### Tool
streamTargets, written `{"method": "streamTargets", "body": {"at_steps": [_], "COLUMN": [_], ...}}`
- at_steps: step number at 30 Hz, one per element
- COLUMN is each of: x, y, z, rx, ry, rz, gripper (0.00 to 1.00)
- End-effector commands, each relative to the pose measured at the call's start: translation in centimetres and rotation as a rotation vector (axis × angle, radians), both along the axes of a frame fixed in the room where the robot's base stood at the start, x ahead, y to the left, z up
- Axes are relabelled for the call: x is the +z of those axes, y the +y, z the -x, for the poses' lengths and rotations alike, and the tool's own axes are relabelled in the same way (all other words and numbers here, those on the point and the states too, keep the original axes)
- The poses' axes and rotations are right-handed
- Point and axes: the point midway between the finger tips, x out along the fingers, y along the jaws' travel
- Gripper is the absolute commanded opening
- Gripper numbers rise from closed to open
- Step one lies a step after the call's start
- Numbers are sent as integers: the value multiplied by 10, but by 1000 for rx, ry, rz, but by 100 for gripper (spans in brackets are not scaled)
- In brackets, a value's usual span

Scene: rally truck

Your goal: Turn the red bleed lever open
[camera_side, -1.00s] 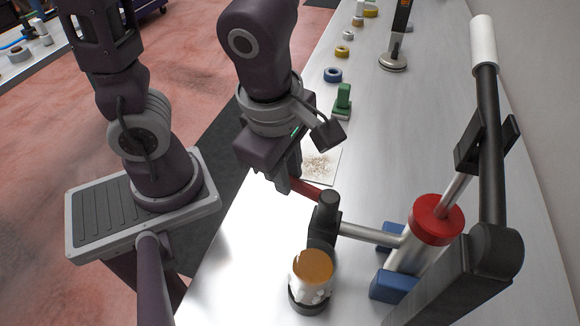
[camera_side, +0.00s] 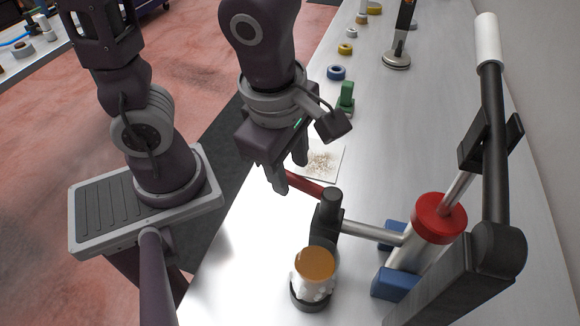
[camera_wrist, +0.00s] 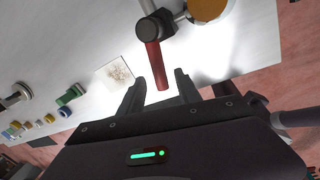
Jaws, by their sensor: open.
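The red bleed lever (camera_side: 305,183) sticks out from a black valve body (camera_side: 328,207) on a metal pipe, pointing left toward my gripper in the side view. My gripper (camera_side: 290,172) is open at the lever's free end, pointing down. In the wrist view the red lever (camera_wrist: 156,66) reaches down from the black valve (camera_wrist: 155,27), and its tip lies between the two spread fingers of my gripper (camera_wrist: 160,90). I cannot tell whether either finger touches it.
A jar (camera_side: 313,275) with amber contents stands below the valve. A red-capped cylinder (camera_side: 438,218) on blue blocks (camera_side: 388,284) and a long black pump handle (camera_side: 492,150) stand at right. A speckled white sheet (camera_side: 321,162) lies behind the lever. A green object (camera_side: 345,97) and several rings stand farther back.

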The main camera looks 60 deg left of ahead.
Motion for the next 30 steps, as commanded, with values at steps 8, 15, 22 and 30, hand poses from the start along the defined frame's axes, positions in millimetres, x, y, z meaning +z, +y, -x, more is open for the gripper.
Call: {"method": "streamTargets", "body": {"at_steps": [8, 15, 22, 30], "x": [53, 61, 63, 84], "y": [-6, -6, -5, 21], "z": [8, 11, 3, -54], "rx": [0, -1, -93, -906], "ry": [-6, 0, 46, 318], "rz": [4, 2, -10, 81], "gripper": [41, 41, 11, 0]}}
